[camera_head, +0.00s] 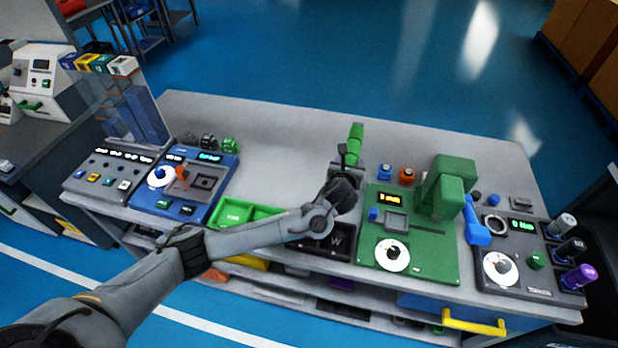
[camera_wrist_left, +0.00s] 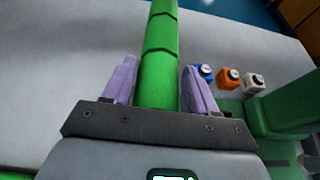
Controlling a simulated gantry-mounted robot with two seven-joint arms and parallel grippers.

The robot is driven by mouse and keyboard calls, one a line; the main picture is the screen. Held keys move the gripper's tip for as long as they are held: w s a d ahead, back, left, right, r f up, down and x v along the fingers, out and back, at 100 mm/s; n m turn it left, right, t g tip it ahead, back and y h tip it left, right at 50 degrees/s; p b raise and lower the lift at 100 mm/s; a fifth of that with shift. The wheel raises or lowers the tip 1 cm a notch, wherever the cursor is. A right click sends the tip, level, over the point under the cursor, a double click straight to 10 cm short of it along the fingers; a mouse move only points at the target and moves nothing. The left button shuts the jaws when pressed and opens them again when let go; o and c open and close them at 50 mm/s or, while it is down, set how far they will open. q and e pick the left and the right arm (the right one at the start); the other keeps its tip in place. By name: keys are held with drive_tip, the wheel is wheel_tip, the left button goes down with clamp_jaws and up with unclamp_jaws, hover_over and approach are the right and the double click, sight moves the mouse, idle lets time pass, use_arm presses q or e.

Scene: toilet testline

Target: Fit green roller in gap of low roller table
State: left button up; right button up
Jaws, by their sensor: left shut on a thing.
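My left gripper (camera_head: 347,160) is above the grey worktable, reaching toward its far edge. It is shut on the green roller (camera_head: 355,138), which points away from me beyond the fingers. In the left wrist view the roller (camera_wrist_left: 160,50) runs between the two pale purple fingers of the gripper (camera_wrist_left: 158,85), and its lower end is hidden by the gripper body. I cannot make out a low roller table or its gap in either view. My right gripper is not in view.
The grey table (camera_head: 275,135) is bare left of the gripper. A green machine (camera_head: 445,190) stands to the right, with small blue and orange blocks (camera_head: 406,175) near it. A blue panel (camera_head: 205,185) and green trays (camera_head: 235,213) are at the left.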

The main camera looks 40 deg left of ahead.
use_arm(q)
drive_tip(key=shift+w+a+f+b, duration=0.25)
drive_tip(key=shift+f+b, duration=0.15)
drive_tip(key=s+a+f, duration=0.1)
drive_tip(key=a+f, duration=0.1)
drive_tip(key=a, duration=0.1)
drive_tip(key=s+a+f, duration=0.2)
drive_tip(key=a, duration=0.1)
drive_tip(key=s+a+f+b, duration=0.1)
drive_tip(key=s+a+f, duration=0.1)
drive_tip(key=a, duration=0.2)
drive_tip(key=shift+s+f, duration=0.25)
drive_tip(key=shift+f, duration=0.1)
drive_tip(key=shift+f+b, duration=0.7)
drive_tip(key=shift+f, duration=1.4)
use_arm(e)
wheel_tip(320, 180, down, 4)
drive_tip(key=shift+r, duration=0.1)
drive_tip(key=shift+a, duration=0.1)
use_arm(q)
drive_tip(key=o, duration=1.4)
